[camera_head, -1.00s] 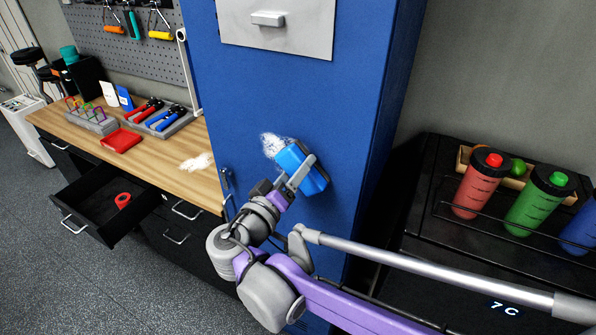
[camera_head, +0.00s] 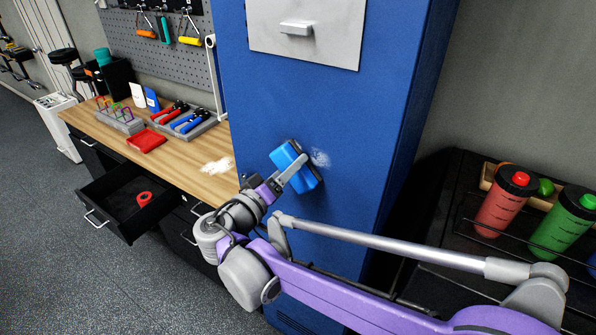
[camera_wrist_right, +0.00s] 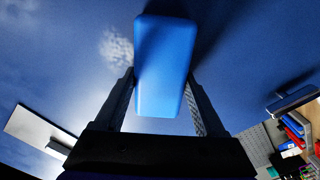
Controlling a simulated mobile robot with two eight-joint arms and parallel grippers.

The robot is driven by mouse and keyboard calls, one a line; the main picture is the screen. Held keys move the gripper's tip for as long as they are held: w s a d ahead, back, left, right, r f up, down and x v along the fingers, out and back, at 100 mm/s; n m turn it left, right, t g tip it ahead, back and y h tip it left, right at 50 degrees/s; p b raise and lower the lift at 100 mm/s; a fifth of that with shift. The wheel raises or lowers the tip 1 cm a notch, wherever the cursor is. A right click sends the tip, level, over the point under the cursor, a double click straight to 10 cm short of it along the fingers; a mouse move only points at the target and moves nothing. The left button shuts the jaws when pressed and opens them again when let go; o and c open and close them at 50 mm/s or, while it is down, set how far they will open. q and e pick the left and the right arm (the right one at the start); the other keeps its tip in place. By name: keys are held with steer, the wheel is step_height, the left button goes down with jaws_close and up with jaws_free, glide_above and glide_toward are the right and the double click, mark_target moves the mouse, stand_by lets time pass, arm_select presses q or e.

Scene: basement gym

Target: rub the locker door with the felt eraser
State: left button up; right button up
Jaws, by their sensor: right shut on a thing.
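The locker door (camera_head: 330,105) is blue and upright, with a white chalky smudge (camera_head: 321,158) on it. My right gripper (camera_head: 298,172) is shut on the blue felt eraser (camera_head: 284,156), which is tilted, just left of the smudge and at or very near the door. In the right wrist view the eraser (camera_wrist_right: 165,65) sits between the two fingers (camera_wrist_right: 163,100), with its dark shadow on the door. The smudge (camera_wrist_right: 117,48) shows to its left there. The eraser's door-facing side is mostly hidden. My left gripper is not in view.
A wooden workbench (camera_head: 195,155) left of the locker holds a red tray (camera_head: 147,141), tools and a white powder patch (camera_head: 217,166). Its drawer (camera_head: 125,205) stands open with a red ring inside. A black rack at right holds bottles (camera_head: 506,203).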

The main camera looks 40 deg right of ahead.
mark_target(271, 157)
steer(key=shift+w+a, duration=0.3)
steer(key=shift+w, duration=0.4)
steer(key=shift+w+a, duration=0.3)
steer(key=shift+w, duration=0.45)
steer(key=shift+w+a, duration=0.3)
steer(key=shift+w, duration=0.4)
steer(key=shift+s+d+r+p, duration=0.1)
steer(key=shift+r+p, duration=0.25)
steer(key=shift+r, duration=0.5)
steer(key=shift+s+d, duration=0.75)
steer(key=shift+s, duration=1.1)
steer(key=shift+s+d, duration=0.75)
steer(key=shift+s, duration=1.1)
steer(key=shift+s+d, duration=0.75)
steer(key=shift+s, duration=1.1)
steer(key=v, duration=0.6)
steer(key=shift+f, duration=0.1)
steer(key=shift+v, duration=1.5)
